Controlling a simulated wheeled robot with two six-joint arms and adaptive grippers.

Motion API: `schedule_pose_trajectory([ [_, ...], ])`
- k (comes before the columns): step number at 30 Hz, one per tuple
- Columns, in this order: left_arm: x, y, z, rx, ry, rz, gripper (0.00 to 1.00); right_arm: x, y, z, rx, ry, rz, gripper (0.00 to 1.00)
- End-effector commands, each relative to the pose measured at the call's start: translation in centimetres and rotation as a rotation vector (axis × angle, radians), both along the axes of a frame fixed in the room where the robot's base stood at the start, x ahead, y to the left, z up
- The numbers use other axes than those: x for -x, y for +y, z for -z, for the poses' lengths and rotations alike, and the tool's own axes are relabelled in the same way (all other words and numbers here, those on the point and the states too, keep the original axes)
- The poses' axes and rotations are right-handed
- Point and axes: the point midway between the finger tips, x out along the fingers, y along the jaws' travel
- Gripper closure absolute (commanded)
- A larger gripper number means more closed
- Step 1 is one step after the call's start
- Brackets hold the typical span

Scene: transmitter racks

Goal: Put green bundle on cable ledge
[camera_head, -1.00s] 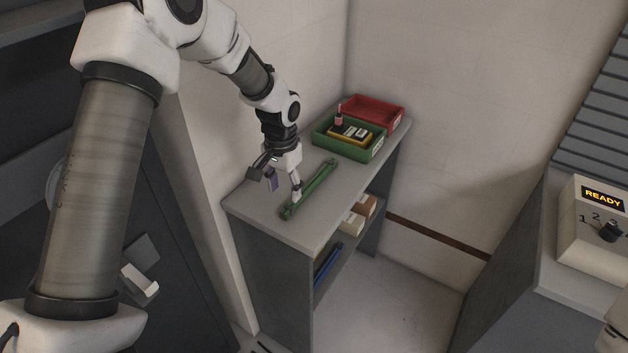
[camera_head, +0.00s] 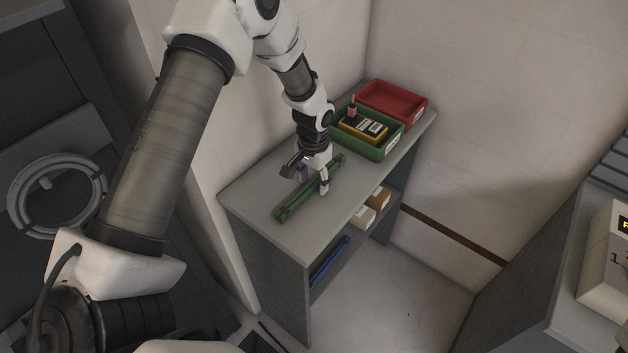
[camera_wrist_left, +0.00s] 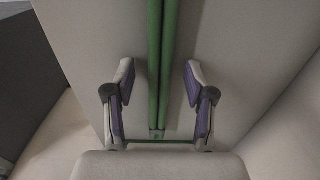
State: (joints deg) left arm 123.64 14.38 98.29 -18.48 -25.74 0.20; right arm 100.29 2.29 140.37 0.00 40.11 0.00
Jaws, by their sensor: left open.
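The green bundle (camera_head: 297,203) is a pair of long thin green rods lying on the grey shelf top. My left gripper (camera_head: 308,187) is open over the bundle, around its middle to far part in the head view. In the left wrist view, the bundle (camera_wrist_left: 161,60) runs between the two spread fingers of my left gripper (camera_wrist_left: 160,92), with a gap on both sides. I cannot tell how far the fingertips are above the shelf top. I cannot make out a cable ledge for certain. My right gripper is out of view.
A green tray (camera_head: 388,152) with a yellow-and-black device (camera_head: 362,126) stands behind the gripper, next to a red tray (camera_head: 420,112). A blue rod (camera_head: 330,262) and small boxes (camera_head: 365,213) are on the lower shelf. The near shelf top (camera_head: 250,198) is clear.

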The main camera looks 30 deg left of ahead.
Motion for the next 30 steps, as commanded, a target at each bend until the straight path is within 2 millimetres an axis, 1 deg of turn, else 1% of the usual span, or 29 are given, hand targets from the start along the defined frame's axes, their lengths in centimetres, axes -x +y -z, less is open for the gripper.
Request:
schedule_pose_trajectory([
  [6, 0.0, 0.0, 0.4, 0.000, -0.001, 0.000, 0.45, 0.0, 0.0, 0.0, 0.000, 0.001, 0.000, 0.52],
  [7, 0.0, 0.0, 0.4, 0.000, -0.001, 0.000, 0.49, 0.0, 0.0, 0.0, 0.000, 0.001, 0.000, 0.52],
  [8, 0.0, 0.0, 0.4, 0.000, -0.001, 0.000, 0.60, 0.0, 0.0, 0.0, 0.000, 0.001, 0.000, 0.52],
  [9, 0.0, 0.0, 0.3, 0.000, -0.001, 0.000, 0.74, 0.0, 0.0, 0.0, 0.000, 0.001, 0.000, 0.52],
  [11, 0.0, 0.0, 0.3, 0.000, -0.001, 0.000, 0.95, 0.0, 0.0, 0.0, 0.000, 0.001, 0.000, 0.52],
  [12, 0.0, 0.0, 0.3, 0.000, -0.001, 0.000, 1.00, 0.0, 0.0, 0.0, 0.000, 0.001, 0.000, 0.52],
  [23, 0.0, 0.0, 0.3, 0.000, -0.001, 0.000, 1.00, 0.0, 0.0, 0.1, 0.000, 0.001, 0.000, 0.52],
  [26, -0.1, 0.0, -0.1, 0.000, -0.002, 0.000, 1.00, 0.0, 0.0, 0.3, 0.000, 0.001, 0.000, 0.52],
  [30, -0.1, 0.0, -1.3, 0.000, -0.004, 0.000, 1.00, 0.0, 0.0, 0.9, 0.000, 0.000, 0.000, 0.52],
])
